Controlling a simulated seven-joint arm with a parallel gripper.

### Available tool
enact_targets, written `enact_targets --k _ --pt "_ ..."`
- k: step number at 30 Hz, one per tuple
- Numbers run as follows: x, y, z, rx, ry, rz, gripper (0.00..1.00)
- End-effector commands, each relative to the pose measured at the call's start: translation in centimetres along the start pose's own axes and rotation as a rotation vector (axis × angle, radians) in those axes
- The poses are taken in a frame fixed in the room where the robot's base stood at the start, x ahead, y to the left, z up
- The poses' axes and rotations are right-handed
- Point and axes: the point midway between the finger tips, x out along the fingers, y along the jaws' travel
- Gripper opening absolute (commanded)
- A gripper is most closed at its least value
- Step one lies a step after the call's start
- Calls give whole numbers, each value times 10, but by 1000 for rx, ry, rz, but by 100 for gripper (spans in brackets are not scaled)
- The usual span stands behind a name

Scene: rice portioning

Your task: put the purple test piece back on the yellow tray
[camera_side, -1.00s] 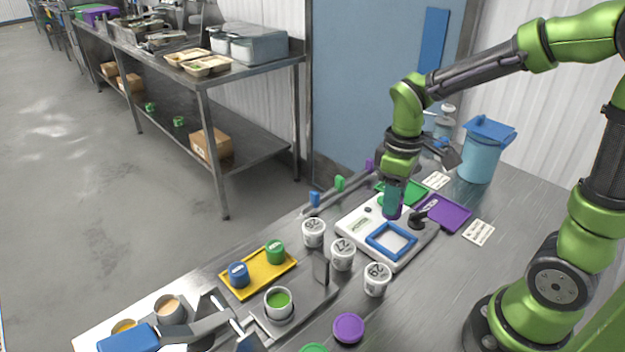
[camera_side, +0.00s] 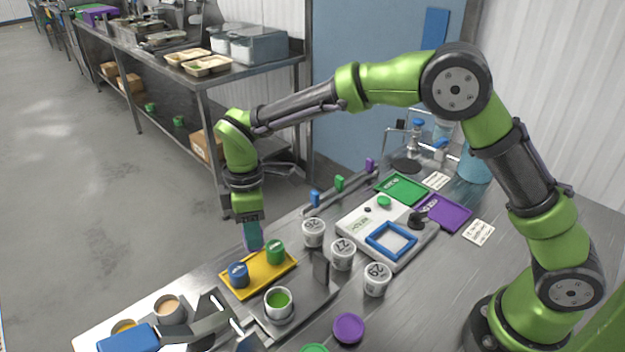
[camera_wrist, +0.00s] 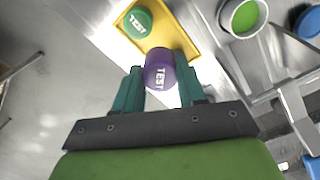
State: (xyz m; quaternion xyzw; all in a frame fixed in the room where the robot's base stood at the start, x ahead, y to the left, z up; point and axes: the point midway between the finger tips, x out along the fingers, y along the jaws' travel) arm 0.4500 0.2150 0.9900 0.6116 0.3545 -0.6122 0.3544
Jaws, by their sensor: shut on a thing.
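My gripper (camera_side: 253,241) is shut on the purple test piece (camera_wrist: 159,70), which sits between the teal fingers with its TEST label up in the wrist view. In the side view the fingers hang just behind the yellow tray (camera_side: 243,291), and the piece is hard to make out there. The tray also shows in the wrist view (camera_wrist: 187,40), and the piece overlaps its near edge. I cannot tell how high it is above the tray. A blue test piece (camera_side: 238,275) and a green test piece (camera_side: 276,252) stand on the tray.
A can of green paste (camera_side: 279,304) stands in front of the tray, with a grey upright plate (camera_side: 320,268) to its right. Several white tubs, one marked 27 (camera_side: 343,254), stand further right. A white scale (camera_side: 354,225) with a blue frame (camera_side: 391,240) lies beyond.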

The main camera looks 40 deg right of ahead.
Motion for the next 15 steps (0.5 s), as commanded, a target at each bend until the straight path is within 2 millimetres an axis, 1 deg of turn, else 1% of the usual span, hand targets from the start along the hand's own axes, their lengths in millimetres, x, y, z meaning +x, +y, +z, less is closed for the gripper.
enact_targets --k 1,3,8,15 --pt "11 0 0 1 -4 -2 4" --pt "22 0 1 1 -3 -1 4" --pt "38 0 0 2 0 0 4" --pt "69 0 0 3 -1 -1 4"
